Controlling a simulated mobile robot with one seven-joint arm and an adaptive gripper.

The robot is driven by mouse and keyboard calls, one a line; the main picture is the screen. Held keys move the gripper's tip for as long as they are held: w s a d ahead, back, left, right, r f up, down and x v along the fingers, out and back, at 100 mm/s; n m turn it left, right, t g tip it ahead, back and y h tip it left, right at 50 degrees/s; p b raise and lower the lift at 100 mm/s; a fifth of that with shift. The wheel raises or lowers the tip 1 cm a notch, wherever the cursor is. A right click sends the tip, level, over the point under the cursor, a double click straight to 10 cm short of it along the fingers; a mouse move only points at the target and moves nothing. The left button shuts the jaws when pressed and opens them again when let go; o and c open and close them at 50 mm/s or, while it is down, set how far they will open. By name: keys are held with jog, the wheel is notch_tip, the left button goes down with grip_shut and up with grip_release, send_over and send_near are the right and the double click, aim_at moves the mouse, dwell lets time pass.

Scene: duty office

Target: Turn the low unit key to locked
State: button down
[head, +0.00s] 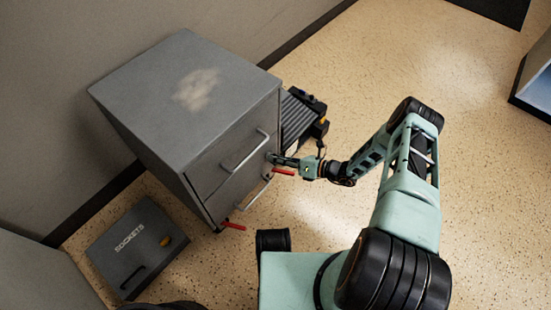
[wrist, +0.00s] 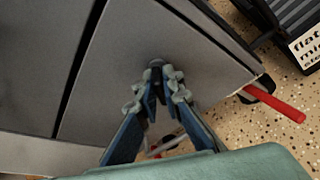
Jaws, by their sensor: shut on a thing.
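The low unit is a grey cabinet (head: 185,95) with two drawers, standing against the wall. Its front faces the lower right in the head view, and the drawer front (wrist: 95,85) fills much of the wrist view. My gripper (head: 274,158) reaches the front near its right edge, beside the upper drawer's handle (head: 245,151). In the wrist view my gripper (wrist: 158,80) has its fingertips closed around a small dark key (wrist: 156,64) at the lock. The fingers hide most of the key, so I cannot tell its angle.
Red caster levers (head: 233,225) stick out at the cabinet's base; one also shows in the wrist view (wrist: 275,104). A dark case labelled "SOCKETS" (head: 120,250) lies on the floor at left. A black ribbed case (head: 298,115) stands behind the cabinet's right side.

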jog(key=m+y, duration=0.1)
jog(key=m, duration=0.2)
jog(key=shift+f+g+y, duration=0.1)
jog(key=shift+g+y, duration=0.3)
jog(key=shift+m+y, duration=1.1)
jog(key=shift+m, duration=1.3)
jog(key=shift+w, duration=0.1)
jog(key=c, duration=2.1)
grip_release()
jog(key=shift+d, duration=0.1)
jog(key=v, duration=1.2)
